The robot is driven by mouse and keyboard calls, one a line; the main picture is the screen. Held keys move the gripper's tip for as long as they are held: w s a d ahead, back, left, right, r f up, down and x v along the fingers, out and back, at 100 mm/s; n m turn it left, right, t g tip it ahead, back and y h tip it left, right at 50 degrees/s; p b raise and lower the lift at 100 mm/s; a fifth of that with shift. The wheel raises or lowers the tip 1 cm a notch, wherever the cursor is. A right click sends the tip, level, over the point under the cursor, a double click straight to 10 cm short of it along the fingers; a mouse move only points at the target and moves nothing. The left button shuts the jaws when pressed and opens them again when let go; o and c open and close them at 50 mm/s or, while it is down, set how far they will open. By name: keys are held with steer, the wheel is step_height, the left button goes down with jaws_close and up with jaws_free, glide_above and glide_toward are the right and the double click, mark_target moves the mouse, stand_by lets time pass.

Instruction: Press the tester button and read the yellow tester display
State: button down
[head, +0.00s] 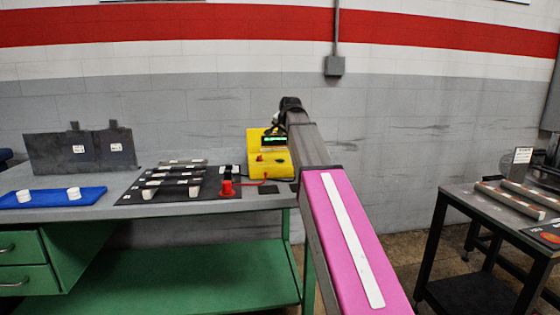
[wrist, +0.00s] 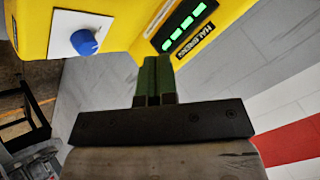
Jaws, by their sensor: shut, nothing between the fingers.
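The yellow tester (head: 284,164) stands at the right end of the workbench in the head view. Its yellow housing (wrist: 115,8) fills the top of the wrist view. Its dark display (head: 273,140) is lit green; in the wrist view the display (wrist: 184,23) shows several green marks, tilted, which I cannot read. A blue round button or knob (wrist: 84,42) sits on a white panel of the housing, left of my fingers. My gripper (wrist: 155,62) is shut and empty, its fingertips close to the housing below the display. Whether they touch it is unclear. In the head view my gripper (head: 276,129) is partly hidden.

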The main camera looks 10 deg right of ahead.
mark_target(280, 160)
steer(key=shift+f, duration=0.2)
steer(key=shift+f, duration=4.25)
steer(key=shift+f, duration=0.1)
steer(key=shift+f, duration=0.3)
steer(key=shift+f, duration=0.4)
steer(key=shift+r, duration=0.85)
